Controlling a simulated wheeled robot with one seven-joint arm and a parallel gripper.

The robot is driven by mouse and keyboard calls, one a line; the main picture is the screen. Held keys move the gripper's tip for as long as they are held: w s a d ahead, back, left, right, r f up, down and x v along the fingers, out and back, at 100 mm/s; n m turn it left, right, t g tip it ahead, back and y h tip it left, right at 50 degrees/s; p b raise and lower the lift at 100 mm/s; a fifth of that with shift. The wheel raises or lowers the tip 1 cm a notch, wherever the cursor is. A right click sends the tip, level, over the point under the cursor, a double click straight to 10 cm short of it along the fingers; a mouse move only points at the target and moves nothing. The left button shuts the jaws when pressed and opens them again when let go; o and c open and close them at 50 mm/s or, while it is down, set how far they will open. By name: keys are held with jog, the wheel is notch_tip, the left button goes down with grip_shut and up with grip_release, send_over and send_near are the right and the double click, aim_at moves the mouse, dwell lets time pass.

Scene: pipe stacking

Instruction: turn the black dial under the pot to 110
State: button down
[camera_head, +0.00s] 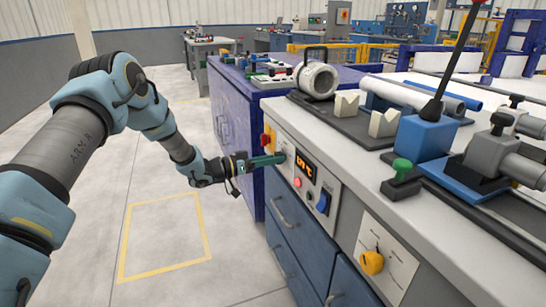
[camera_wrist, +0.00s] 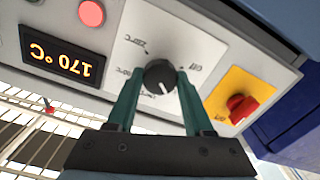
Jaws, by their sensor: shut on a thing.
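The black dial (camera_wrist: 160,77) sits on a white plate on the bench front in the wrist view. Its white mark points down and slightly right there. Printed labels stand around it, too small to read surely. My gripper (camera_wrist: 157,82) is shut on the dial, one green finger on each side. In the head view my gripper (camera_head: 270,161) reaches the panel from the left and hides the dial. A whitish cylinder with a black handle (camera_head: 316,80), perhaps the pot, lies on the bench above.
A lit orange °C display (camera_wrist: 62,53) and a red button (camera_wrist: 91,13) are beside the dial. A red switch on a yellow plate (camera_wrist: 238,108) is on the other side. Open floor lies left.

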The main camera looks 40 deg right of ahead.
jog(key=shift+f+n, duration=0.1)
jog(key=shift+n, duration=0.9)
jog(key=shift+p, duration=0.3)
jog(key=shift+c, duration=1.5)
grip_release()
jog(key=v, duration=1)
jog(key=shift+w+a, duration=0.15)
jog(key=shift+a, duration=0.25)
